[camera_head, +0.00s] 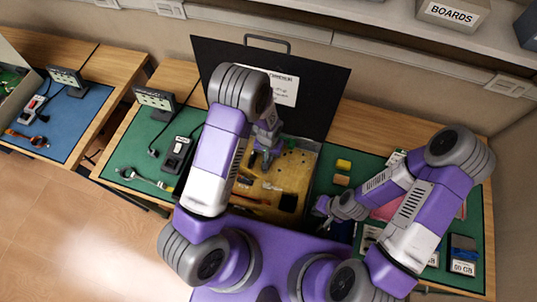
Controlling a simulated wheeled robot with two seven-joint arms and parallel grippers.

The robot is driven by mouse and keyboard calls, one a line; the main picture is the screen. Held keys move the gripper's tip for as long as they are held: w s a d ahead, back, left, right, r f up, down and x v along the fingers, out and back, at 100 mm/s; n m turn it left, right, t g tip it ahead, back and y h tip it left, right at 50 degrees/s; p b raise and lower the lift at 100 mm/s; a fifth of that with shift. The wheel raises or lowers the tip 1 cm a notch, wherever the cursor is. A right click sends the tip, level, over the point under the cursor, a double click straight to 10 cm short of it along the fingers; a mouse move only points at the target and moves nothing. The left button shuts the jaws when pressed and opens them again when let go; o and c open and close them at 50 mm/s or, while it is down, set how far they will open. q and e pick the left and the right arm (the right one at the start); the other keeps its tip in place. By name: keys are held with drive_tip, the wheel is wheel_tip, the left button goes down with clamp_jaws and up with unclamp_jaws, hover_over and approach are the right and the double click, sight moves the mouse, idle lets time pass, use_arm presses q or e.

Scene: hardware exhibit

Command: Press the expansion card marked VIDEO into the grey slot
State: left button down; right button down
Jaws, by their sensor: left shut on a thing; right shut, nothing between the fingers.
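My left gripper (262,158) is over the upper part of a tan circuit board (262,190) in an open black case (215,60). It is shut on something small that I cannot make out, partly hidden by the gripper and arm. My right gripper (322,207) is shut and empty, just right of the case. I cannot pick out the VIDEO marking or the grey slot at this size. My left arm hides the left part of the board.
Yellow (343,165) and orange (341,181) blocks lie on the green mat (325,172) right of the case. A labelled packet (463,254) lies at the far right. A black device (178,152) is on the left. The case lid stands upright at the back.

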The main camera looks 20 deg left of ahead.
use_arm(q)
drive_tip(key=shift+f, duration=0.15)
use_arm(e)
drive_tip(key=shift+f, duration=0.15)
idle(0.6)
use_arm(q)
drive_tip(key=c, duration=1.1)
unclamp_jaws()
drive_tip(key=o, duration=0.3)
drive_tip(key=shift+r, duration=0.7)
use_arm(e)
drive_tip(key=shift+r, duration=0.35)
use_arm(q)
drive_tip(key=shift+r+p, duration=2.05)
drive_tip(key=shift+r, duration=0.95)
use_arm(e)
drive_tip(key=shift+r, duration=1.85)
use_arm(q)
drive_tip(key=shift+s+f, duration=0.1)
use_arm(e)
drive_tip(key=shift+s, duration=0.1)
